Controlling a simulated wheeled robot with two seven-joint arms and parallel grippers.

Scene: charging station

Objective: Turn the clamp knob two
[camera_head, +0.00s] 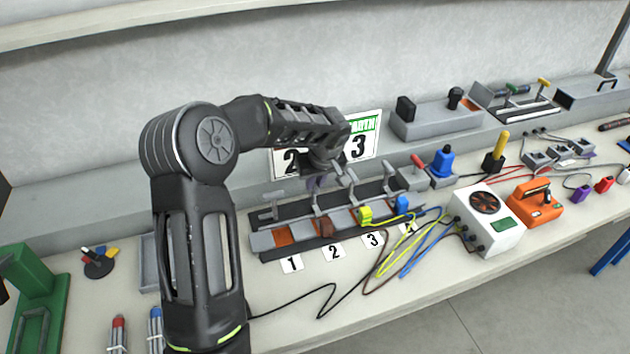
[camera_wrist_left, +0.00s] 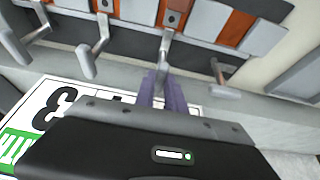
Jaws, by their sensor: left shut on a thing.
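The clamp rack (camera_head: 290,238) is a long grey and black station with a row of grey clamp knobs, above number cards 1 (camera_head: 291,264), 2 (camera_head: 335,251) and 3 (camera_head: 373,240). My left gripper (camera_head: 316,182) points down behind the rack at clamp knob two (camera_head: 319,203). In the left wrist view, its purple fingers (camera_wrist_left: 164,92) are shut on clamp knob two (camera_wrist_left: 165,50), the second from the right there. Clamp knob one (camera_wrist_left: 221,80) stands apart on the right. The gripper body partly hides the grip. My right gripper is not seen.
Neighbouring clamp knob three (camera_wrist_left: 91,55) is close beside the fingers. A numbered sign (camera_head: 362,143) stands behind the gripper. Blue, yellow and dark cables (camera_head: 405,262) run from the rack towards a white fan box (camera_head: 480,235). The bench front left of the cables is mostly clear.

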